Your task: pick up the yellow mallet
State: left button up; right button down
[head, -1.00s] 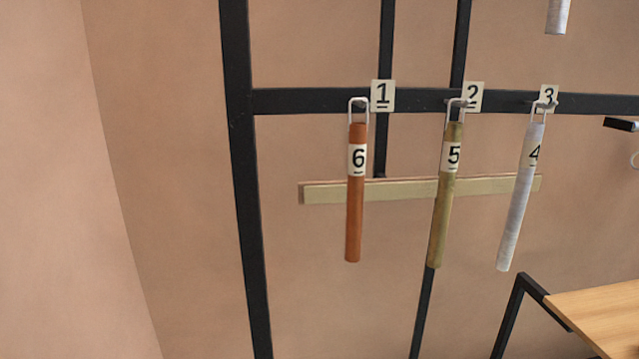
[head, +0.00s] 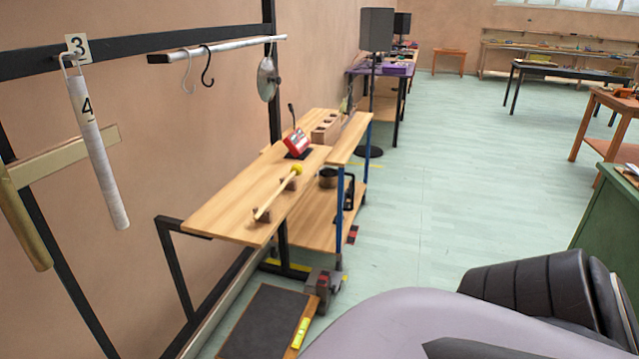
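The yellow mallet (head: 275,196) lies on the wooden shelf (head: 225,213) left of the middle of the head view. It has a round yellow head at its far end and a pale wooden handle pointing toward the near edge. It rests across two small dark brown supports, raised a little off the board. Nothing covers it. Neither of my grippers shows in the head view.
A red device (head: 297,141) stands behind the mallet. Hanging tubes, including a silver one numbered 4 (head: 98,150), are at the left. A rail with hooks (head: 218,48) hangs above the shelf. A dark-topped low platform (head: 258,325) lies below. Green floor (head: 440,210) is open to the right.

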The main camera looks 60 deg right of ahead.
aim_at(297, 170)
jog(key=z, duration=1.6)
jog(key=i+l, duration=0.25)
jog(key=l, duration=0.2)
jog(key=i+l, duration=0.3)
jog(key=l, duration=0.15)
jog(key=i+l+u, duration=0.1)
jog(key=l+u, duration=0.2)
jog(key=i+l+u, duration=0.1)
jog(key=u, duration=0.2)
jog(key=l, duration=0.1)
